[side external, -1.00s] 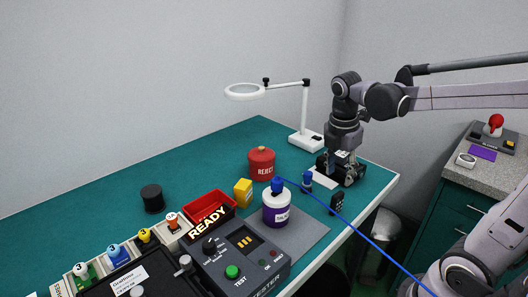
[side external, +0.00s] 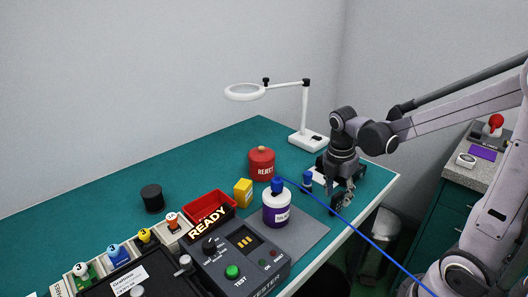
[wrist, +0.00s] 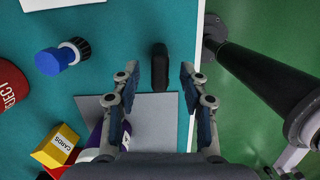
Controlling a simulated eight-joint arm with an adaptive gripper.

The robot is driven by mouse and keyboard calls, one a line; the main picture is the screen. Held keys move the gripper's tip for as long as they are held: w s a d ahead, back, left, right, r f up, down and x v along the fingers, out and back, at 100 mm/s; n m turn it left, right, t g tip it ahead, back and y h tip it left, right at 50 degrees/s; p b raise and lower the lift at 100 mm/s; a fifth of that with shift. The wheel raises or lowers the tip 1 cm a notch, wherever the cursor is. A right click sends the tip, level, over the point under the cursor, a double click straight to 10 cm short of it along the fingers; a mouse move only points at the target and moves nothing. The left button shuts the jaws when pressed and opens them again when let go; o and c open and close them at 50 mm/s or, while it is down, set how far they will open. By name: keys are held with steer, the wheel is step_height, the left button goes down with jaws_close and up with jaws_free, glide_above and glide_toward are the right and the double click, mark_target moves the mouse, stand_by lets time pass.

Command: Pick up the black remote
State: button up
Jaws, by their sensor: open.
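The black remote (wrist: 160,68) lies near the table's edge in the wrist view, ahead of and between the two fingers of my gripper (wrist: 158,80). In the side view the remote (side external: 337,204) is at the table's front right edge, partly covered by my gripper (side external: 343,198), which points down over it. My gripper is open, its fingers apart with nothing between their pads that I can see. Whether a finger touches the remote cannot be told.
A blue-capped small bottle (side external: 307,181) stands left of my gripper. A white bottle with a purple label (side external: 276,212), a yellow box (side external: 243,192) and a red REJECT canister (side external: 261,163) stand further left. A blue cable (side external: 375,243) crosses in front. A grey mat (wrist: 155,123) lies beside the remote.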

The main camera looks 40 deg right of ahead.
steer(key=shift+d+f, duration=0.2)
steer(key=shift+f, duration=1.1)
jaws_close()
